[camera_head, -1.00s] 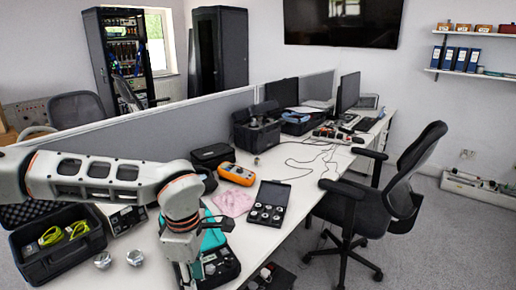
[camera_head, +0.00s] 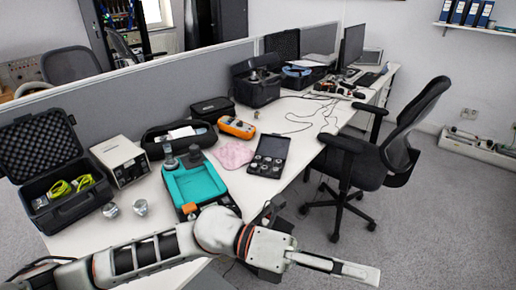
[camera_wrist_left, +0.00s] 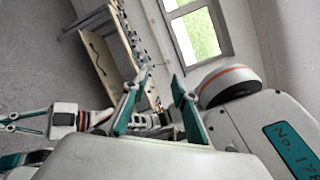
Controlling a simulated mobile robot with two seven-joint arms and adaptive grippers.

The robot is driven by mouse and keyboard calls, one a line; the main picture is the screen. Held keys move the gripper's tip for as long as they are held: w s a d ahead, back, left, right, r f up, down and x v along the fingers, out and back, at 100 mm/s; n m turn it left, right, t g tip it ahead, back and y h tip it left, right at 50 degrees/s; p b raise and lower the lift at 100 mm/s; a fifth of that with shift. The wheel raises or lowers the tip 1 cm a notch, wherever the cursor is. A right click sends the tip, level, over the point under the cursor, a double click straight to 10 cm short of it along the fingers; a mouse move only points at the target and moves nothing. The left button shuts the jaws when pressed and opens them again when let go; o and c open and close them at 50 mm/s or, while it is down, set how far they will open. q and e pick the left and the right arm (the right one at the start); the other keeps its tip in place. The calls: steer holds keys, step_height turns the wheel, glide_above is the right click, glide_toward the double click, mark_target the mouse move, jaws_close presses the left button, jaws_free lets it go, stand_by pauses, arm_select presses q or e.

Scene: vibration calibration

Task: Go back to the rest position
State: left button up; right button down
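In the head view my left arm crosses the bottom of the picture, and my left gripper (camera_head: 372,274) points right, in front of the desk and clear of it. In the left wrist view its two fingers (camera_wrist_left: 155,88) stand apart with nothing between them, so it is open and empty. Also in the left wrist view, another gripper (camera_wrist_left: 8,122), which I take to be my right one, shows at the left edge. Its fingers are apart and I see nothing between them. It is not in the head view.
The white desk (camera_head: 75,238) holds a teal device (camera_head: 195,183), a black case with yellow cables (camera_head: 66,196), a grey instrument (camera_head: 121,160) and a black weight case (camera_head: 268,155). An office chair (camera_head: 365,160) stands at right. Floor (camera_head: 440,225) at lower right is clear.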

arm_select(q)
steer(key=w+a+r+n+t+h, duration=0.2)
steer(key=w+a+n+t+h, duration=0.25)
steer(key=w+n+t, duration=0.75)
steer(key=w+a+f+n+t+y, duration=0.5)
steer(key=a+f+n+t+y, duration=0.35)
steer(key=n, duration=0.85)
steer(key=a+f+n+t+y, duration=0.2)
steer(key=a+f+n+y, duration=0.55)
steer(key=f, duration=0.75)
steer(key=s+a+f+n+g+y, duration=0.3)
steer(key=s+a+f+n+g, duration=0.2)
steer(key=s+a+f, duration=0.8)
step_height(320, 180, down, 4)
steer(key=shift+s+a+r+n, duration=0.15)
steer(key=shift+a+n, duration=0.4)
steer(key=shift+a, duration=0.6)
